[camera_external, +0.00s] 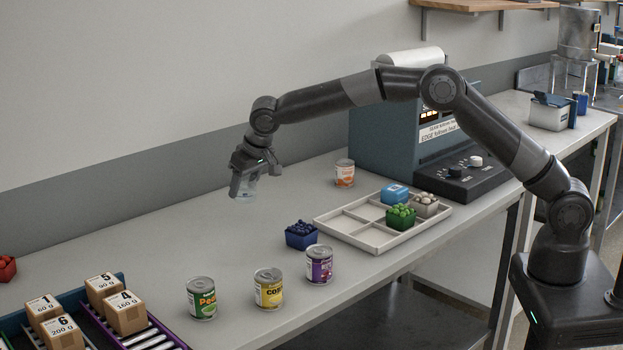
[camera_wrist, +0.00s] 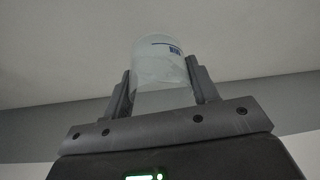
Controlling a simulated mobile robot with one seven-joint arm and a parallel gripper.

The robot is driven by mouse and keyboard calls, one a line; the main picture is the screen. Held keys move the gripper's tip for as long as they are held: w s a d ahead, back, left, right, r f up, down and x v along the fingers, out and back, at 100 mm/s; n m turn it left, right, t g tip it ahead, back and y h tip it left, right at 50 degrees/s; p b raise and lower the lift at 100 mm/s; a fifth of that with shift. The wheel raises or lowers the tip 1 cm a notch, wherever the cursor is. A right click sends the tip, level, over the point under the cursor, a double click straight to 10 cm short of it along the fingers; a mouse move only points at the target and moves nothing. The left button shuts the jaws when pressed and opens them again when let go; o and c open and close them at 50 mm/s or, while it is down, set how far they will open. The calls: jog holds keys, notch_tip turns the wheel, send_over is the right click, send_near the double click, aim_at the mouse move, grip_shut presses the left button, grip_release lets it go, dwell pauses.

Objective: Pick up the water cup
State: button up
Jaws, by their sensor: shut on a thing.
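The water cup (camera_wrist: 160,62) is clear, with a small blue mark, and sits between the two fingers of my gripper (camera_wrist: 160,88) in the wrist view. In the external view my gripper (camera_external: 247,185) is shut on the cup (camera_external: 246,188) and holds it above the table, in front of the wall. The fingers and the gripper body hide part of the cup there. I cannot tell how much water is in it.
Pea (camera_external: 201,298), corn (camera_external: 269,288) and purple (camera_external: 319,264) cans stand near the table's front edge. A blue basket (camera_external: 301,235) and a divided tray (camera_external: 340,232) with small baskets are right of my gripper. An orange-labelled can (camera_external: 344,173) stands behind. Boxes (camera_external: 127,313) stand at lower left. The table (camera_external: 170,235) below is clear.

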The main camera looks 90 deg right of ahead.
jog(key=s+d+r, duration=0.4)
jog(key=s+d, duration=0.1)
jog(key=d, duration=0.1)
jog(key=shift+r, duration=0.3)
dwell(0.8)
dwell(2.0)
